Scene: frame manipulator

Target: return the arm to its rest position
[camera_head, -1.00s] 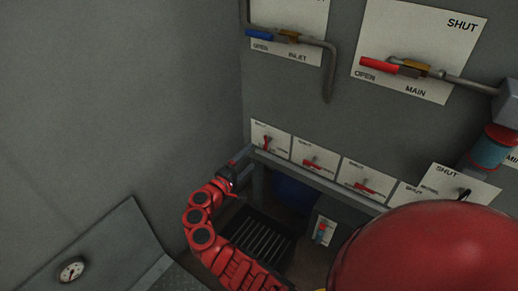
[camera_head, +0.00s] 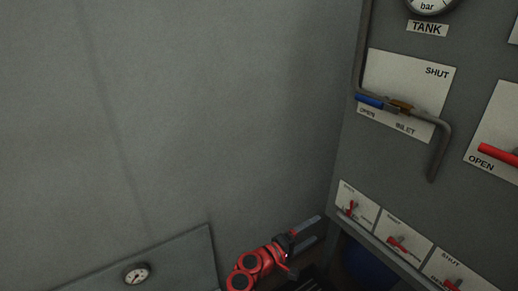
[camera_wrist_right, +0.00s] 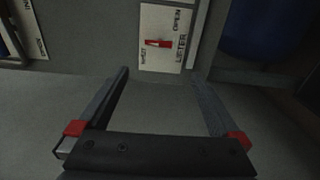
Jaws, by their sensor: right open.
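My right gripper (camera_head: 312,233) shows at the bottom of the head view, at the end of my red arm (camera_head: 258,265). Its two grey fingers point toward the lower part of the valve panel. In the right wrist view the gripper (camera_wrist_right: 160,88) is open, with nothing between its fingers. Beyond the fingertips, a white plate (camera_wrist_right: 153,58) with a small red lever (camera_wrist_right: 158,43) shows, apart from the gripper. My left gripper is not in view.
The grey panel (camera_head: 400,175) holds an INLET valve with a blue handle (camera_head: 369,101), a red-handled valve (camera_head: 497,155), and small red levers along its lower edge. A gauge (camera_head: 137,273) sits at lower left. The bare wall (camera_head: 200,120) is clear.

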